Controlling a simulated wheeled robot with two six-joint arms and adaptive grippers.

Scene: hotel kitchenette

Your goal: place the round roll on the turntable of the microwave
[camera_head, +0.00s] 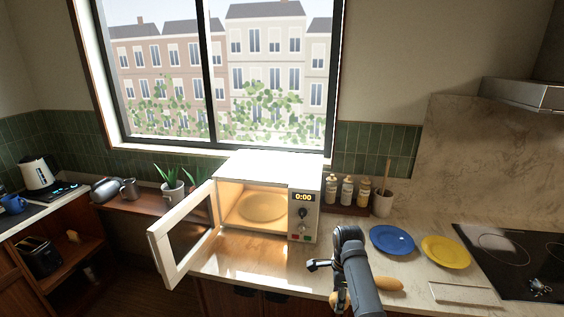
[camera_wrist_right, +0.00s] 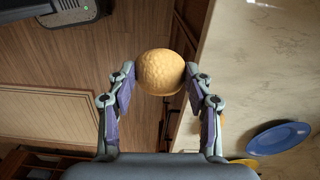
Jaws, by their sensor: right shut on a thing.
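The round roll (camera_wrist_right: 160,72) is a golden, bumpy ball of bread. In the right wrist view it sits between the two fingertips of my right gripper (camera_wrist_right: 159,80), which is shut on it. In the head view my right gripper (camera_head: 330,266) is in front of the microwave's right side, near the counter's front edge; my arm hides much of what it holds. The white microwave (camera_head: 305,187) stands on the counter with its door (camera_head: 160,256) swung open to the left. Its turntable (camera_head: 262,207) is lit and bare. My left gripper is not in view.
A long bread (camera_head: 388,284) lies right of my arm. A blue plate (camera_head: 391,240) and a yellow plate (camera_head: 446,252) lie farther right, before the black hob (camera_head: 510,255). Bottles (camera_head: 347,190) stand beside the microwave. The counter before the microwave (camera_head: 245,262) is clear.

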